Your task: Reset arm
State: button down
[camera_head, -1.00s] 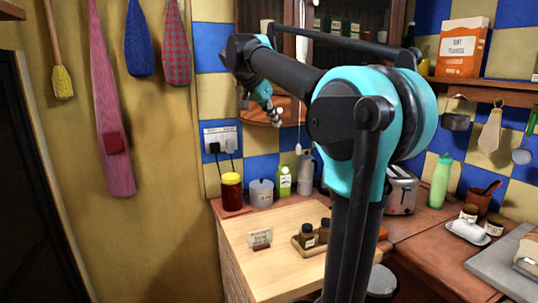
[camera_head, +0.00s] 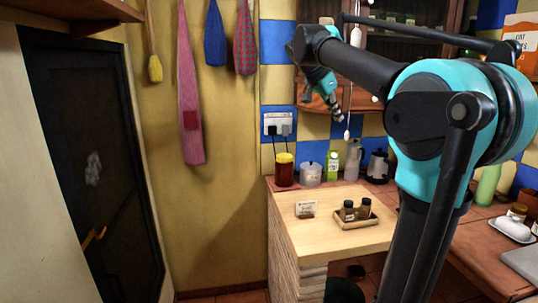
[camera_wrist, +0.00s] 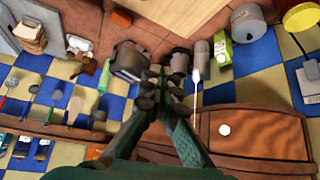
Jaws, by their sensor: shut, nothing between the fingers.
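My arm spans the right half of the head view, with a turquoise joint and black links. My gripper (camera_head: 337,113) hangs at the end of it, pointing down and to the right, in front of the wall cabinet and the tiled wall. In the wrist view my gripper (camera_wrist: 161,78) has its fingers drawn together, shut and empty. It is held in the air above the counters and touches nothing that I can see.
A wall cabinet (camera_wrist: 255,131) is close to my gripper. A dark door (camera_head: 90,160) is at left; floor there is mostly out of view.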

jog(key=s+a+f+n+y, duration=0.1)
jog(key=s+f+n, duration=0.3)
jog(key=s+f, duration=0.5)
jog(key=s+a+f+n+y, duration=0.1)
jog(key=s+f+n+y, duration=0.2)
jog(key=s+f, duration=0.6)
jog(key=s+a+f+n+y, duration=0.1)
jog(key=s+f+n, duration=0.4)
jog(key=f, duration=2.1)
jog(key=s+y, duration=0.1)
jog(key=s, duration=0.3)
jog(key=shift+s+f, duration=0.3)
jog(key=shift+f, duration=0.1)
